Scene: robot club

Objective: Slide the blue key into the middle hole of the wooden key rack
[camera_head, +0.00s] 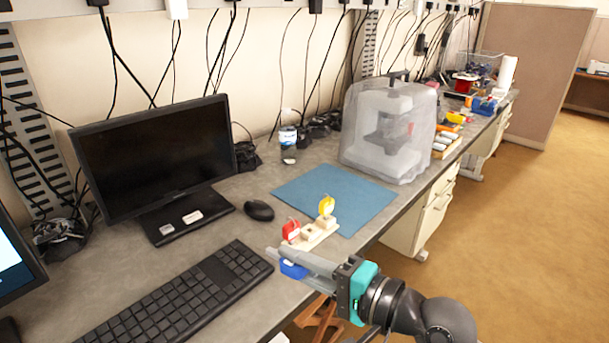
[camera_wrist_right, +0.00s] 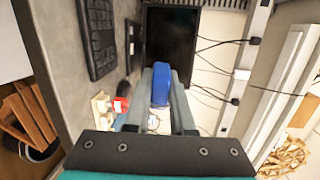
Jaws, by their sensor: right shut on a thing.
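The wooden key rack (camera_head: 312,238) stands on the desk by the near edge of the blue mat. A red key (camera_head: 291,229) and a yellow key (camera_head: 326,205) sit at its two ends, with the wooden middle between them. My right gripper (camera_head: 281,262) is shut on the blue key (camera_head: 293,269), in front of the rack near the desk's front edge. The right wrist view shows the blue key (camera_wrist_right: 161,86) between the fingers, with the rack (camera_wrist_right: 101,107) and red key (camera_wrist_right: 120,105) to the left. The blue key's shaft is hidden. My left gripper is not in view.
A black keyboard (camera_head: 172,299) lies left of the gripper, with a mouse (camera_head: 259,210) and monitor (camera_head: 155,158) behind. The blue mat (camera_head: 350,190) is mostly bare. A covered machine (camera_head: 388,130) stands beyond it.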

